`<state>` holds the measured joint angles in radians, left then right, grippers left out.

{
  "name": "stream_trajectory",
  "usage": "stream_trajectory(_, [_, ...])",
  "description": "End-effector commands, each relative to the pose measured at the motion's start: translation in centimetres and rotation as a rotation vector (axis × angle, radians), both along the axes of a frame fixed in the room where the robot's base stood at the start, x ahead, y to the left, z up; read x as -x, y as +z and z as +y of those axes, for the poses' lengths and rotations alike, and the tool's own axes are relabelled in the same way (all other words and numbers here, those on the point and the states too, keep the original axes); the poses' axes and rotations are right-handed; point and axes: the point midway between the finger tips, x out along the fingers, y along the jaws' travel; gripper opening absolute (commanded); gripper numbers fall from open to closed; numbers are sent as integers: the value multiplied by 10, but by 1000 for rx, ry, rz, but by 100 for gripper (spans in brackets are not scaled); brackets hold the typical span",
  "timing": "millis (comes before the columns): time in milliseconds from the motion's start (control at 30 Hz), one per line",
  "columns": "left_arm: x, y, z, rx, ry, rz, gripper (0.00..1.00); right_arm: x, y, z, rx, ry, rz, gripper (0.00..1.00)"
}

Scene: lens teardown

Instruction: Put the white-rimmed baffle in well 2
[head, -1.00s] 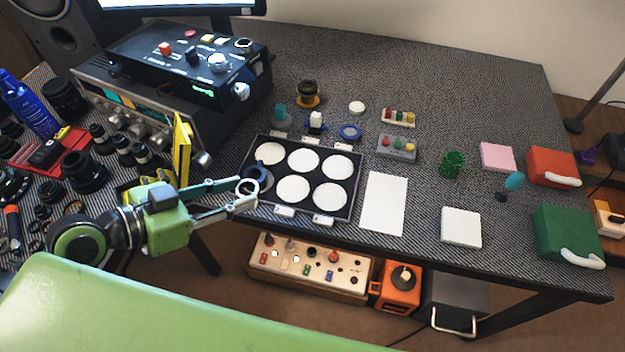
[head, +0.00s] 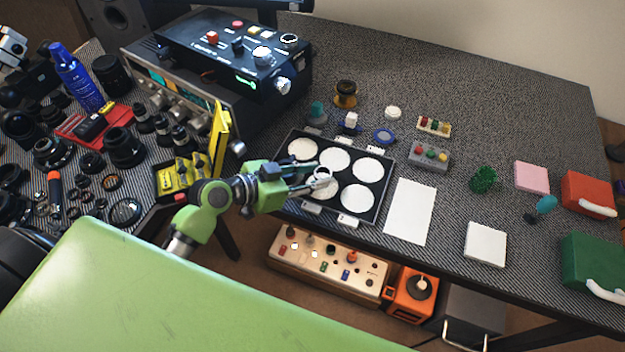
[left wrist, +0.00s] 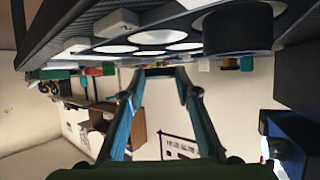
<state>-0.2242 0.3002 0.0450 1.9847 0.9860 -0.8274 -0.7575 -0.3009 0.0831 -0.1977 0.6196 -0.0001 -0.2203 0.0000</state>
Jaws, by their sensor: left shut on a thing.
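The white-rimmed baffle (head: 322,168) is a small ring at the tips of my left gripper (head: 316,180). The gripper is shut on it, above the black well tray (head: 383,198). In the head view the ring overlaps the front middle well (head: 326,190), just in front of the back middle well (head: 334,159). My gripper hides the front left well. A large dark cylinder (left wrist: 238,30) stands at the tray in that view. My right gripper is not in view.
A white sheet (head: 410,211) lies right of the tray. A blue ring (head: 385,136) and several small parts stand behind it. A yellow panel (head: 219,140) and black control box (head: 225,55) are at the left. Bare table lies at the back right.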

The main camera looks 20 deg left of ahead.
Motion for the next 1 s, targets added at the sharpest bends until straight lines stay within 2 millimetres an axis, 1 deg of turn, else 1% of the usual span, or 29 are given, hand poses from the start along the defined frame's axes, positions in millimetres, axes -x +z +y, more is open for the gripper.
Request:
stream_trajectory(33, [1,-11,0,2,2,7,21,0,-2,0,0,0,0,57])
stream_trajectory(133, [1,-20,1,0,2,4,21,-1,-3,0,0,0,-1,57])
stream_trajectory(400, [1,-22,1,-1,1,2,21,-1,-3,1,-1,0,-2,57])
stream_trajectory(800, [1,-35,1,-1,1,3,21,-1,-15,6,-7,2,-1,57])
stream_trajectory(933, [1,-34,1,0,2,2,21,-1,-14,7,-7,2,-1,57])
stream_trajectory(967, [1,-34,1,0,2,2,37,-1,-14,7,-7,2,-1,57])
stream_trajectory(1000, [1,-34,1,0,2,2,46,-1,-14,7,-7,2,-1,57])
